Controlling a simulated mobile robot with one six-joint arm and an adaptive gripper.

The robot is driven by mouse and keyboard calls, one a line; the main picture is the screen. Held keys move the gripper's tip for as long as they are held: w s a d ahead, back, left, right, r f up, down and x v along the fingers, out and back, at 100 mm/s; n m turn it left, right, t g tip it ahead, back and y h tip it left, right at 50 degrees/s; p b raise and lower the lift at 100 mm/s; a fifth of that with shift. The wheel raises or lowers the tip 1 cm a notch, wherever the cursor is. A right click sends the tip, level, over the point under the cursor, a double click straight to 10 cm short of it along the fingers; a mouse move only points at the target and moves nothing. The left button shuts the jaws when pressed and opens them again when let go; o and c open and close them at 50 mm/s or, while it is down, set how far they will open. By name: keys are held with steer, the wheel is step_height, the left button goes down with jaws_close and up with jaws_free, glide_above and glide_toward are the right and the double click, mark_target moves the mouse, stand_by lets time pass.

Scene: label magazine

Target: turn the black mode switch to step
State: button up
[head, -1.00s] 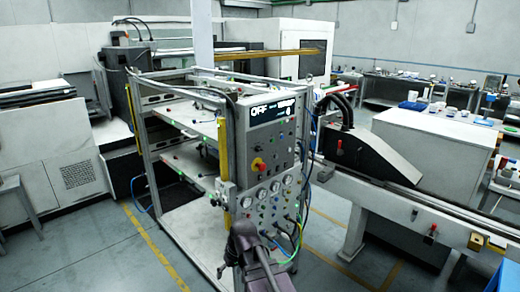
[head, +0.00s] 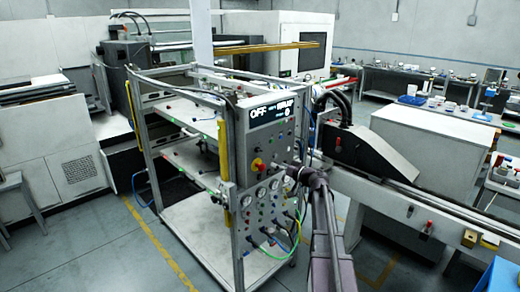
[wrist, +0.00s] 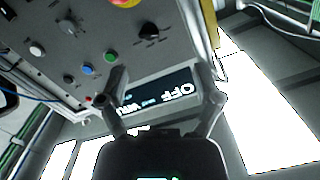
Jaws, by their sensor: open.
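The black switch (wrist: 150,32) is a round knob on the grey control panel (head: 273,150), beside the red and yellow emergency stop (wrist: 125,2). In the wrist view the panel appears upside down, and the knob's setting is too small to read. The panel's display (wrist: 155,92) reads OFF, with other text too blurred to read. My gripper (wrist: 160,75) is open and empty, its two fingers spread apart below the black switch in the wrist view and apart from it. In the head view my gripper (head: 298,170) is in front of the panel's right side.
Green (wrist: 108,57), blue (wrist: 85,70) and white (wrist: 36,50) buttons and greyish knobs sit near the switch. Gauges and cables (head: 272,240) hang on the lower panel. A conveyor rail (head: 400,210) stands right of my arm. The floor at left is open.

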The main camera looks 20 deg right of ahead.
mark_target(260, 150)
steer(key=shift+w+d+r+t, duration=0.1)
steer(key=shift+d+r+t, duration=0.15)
steer(key=shift+d, duration=0.4)
steer(key=shift+d+r+t, duration=0.15)
steer(key=shift+d+r, duration=0.2)
steer(key=shift+d, duration=0.25)
steer(key=shift+w+a, duration=0.1)
steer(key=shift+w, duration=0.05)
steer(key=x, duration=1.3)
steer(key=shift+w+f, duration=0.15)
steer(key=shift+w, duration=0.15)
steer(key=c, duration=1.1)
